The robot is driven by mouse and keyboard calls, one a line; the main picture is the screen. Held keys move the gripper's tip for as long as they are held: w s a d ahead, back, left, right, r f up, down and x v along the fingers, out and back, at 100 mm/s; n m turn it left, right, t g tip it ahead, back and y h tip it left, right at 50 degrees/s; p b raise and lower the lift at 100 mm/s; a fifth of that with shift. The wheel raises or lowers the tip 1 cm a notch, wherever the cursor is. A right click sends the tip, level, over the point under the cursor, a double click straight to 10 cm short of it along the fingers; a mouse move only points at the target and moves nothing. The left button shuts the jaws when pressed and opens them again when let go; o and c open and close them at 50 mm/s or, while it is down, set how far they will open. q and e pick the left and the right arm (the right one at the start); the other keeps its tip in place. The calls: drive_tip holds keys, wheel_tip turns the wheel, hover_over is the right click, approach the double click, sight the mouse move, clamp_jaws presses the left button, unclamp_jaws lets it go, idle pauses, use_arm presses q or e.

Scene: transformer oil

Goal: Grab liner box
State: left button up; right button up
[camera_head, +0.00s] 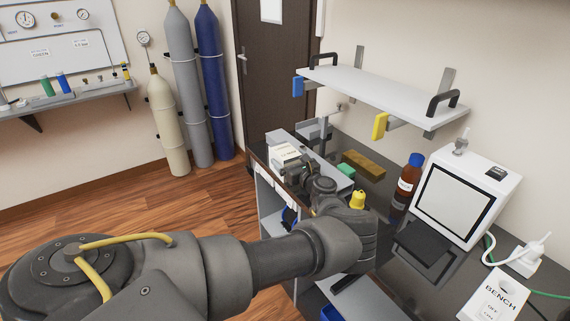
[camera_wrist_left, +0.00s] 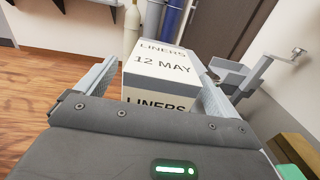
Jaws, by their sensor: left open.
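The liner box (camera_head: 284,153) is a small white box at the far end of the dark bench. In the left wrist view the liner box (camera_wrist_left: 158,66) is marked "LINERS" and "12 MAY" and lies straight ahead. My left gripper (camera_head: 291,167) reaches over the bench at the box. In the wrist view its two grey fingers (camera_wrist_left: 158,84) are open, one on each side of the box. I cannot tell whether either finger touches it. The gripper body hides the near lower part of the box. My right gripper is not in view.
A brown block (camera_head: 363,164), a green block (camera_head: 346,169), a yellow item (camera_head: 357,199) and a brown bottle (camera_head: 408,178) stand right of my arm. A white shelf (camera_head: 385,92) hangs above the bench. Gas cylinders (camera_head: 187,85) stand beyond, by the door.

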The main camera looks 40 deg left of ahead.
use_arm(q)
drive_tip(key=x, duration=0.3)
drive_tip(key=shift+w+a+f, duration=0.1)
drive_tip(key=shift+w+a, duration=0.05)
drive_tip(key=shift+a, duration=0.15)
drive_tip(key=shift+d, duration=0.15)
drive_tip(key=shift+c, duration=1.1)
drive_tip(key=c, duration=1)
